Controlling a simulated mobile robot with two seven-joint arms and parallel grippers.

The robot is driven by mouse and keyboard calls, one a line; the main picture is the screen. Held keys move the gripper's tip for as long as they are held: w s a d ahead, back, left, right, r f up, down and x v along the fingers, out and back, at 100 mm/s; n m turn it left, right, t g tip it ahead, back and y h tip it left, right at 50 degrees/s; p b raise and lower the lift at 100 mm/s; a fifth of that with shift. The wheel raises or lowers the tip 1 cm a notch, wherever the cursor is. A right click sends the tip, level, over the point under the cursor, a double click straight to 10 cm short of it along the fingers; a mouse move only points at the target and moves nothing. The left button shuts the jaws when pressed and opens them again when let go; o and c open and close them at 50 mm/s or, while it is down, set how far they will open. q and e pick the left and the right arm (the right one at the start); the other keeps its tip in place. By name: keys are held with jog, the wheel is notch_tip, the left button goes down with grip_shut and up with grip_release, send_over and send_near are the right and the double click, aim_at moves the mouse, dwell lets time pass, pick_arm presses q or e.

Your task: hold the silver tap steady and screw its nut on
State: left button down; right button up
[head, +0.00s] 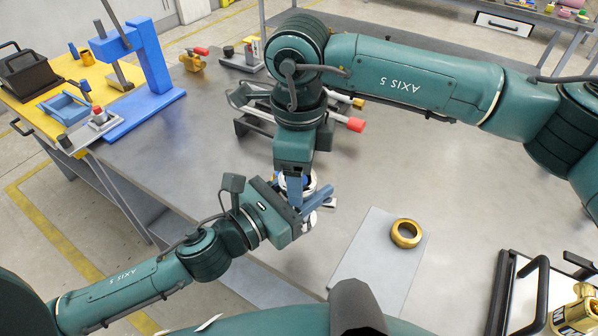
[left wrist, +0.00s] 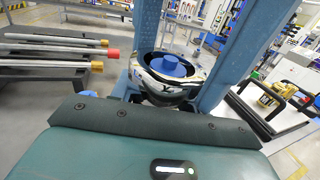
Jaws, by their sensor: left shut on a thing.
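The silver tap (left wrist: 165,75) shows in the left wrist view as a shiny rounded body with a blue round top. It sits between the two blue-grey fingers of my left gripper (left wrist: 195,60), which is shut on it. In the head view my left gripper (head: 305,203) reaches in from the left, and only bits of silver show around its fingers. My right gripper (head: 294,192) points down over the same spot; its fingertips overlap the left fingers, so its opening is hidden. A gold ring (head: 406,233), perhaps a nut, lies on a grey plate (head: 366,262). I cannot make out a silver nut.
A rack with red-ended and gold-ended bars (head: 352,123) stands behind my grippers. A blue press (head: 150,62) and a yellow mat (head: 62,72) are at the far left. A black-handled tray (head: 528,292) and a gold fitting (head: 577,314) are at the front right.

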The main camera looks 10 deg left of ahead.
jog(key=r, duration=0.3)
jog(key=shift+s+a+r, duration=0.15)
jog(key=shift+a+r, duration=0.05)
jog(key=shift+a, duration=0.05)
jog(key=n, duration=0.1)
jog(key=r+n, duration=0.1)
jog(key=n, duration=0.2)
jog(key=shift+r, duration=0.3)
jog(key=n, duration=0.1)
jog(key=r+n, duration=0.1)
jog(key=n, duration=0.1)
jog(key=r+n, duration=0.1)
jog(key=n, duration=0.1)
jog(key=shift+f, duration=0.15)
jog(key=shift+f, duration=3.95)
jog(key=shift+c, duration=0.2)
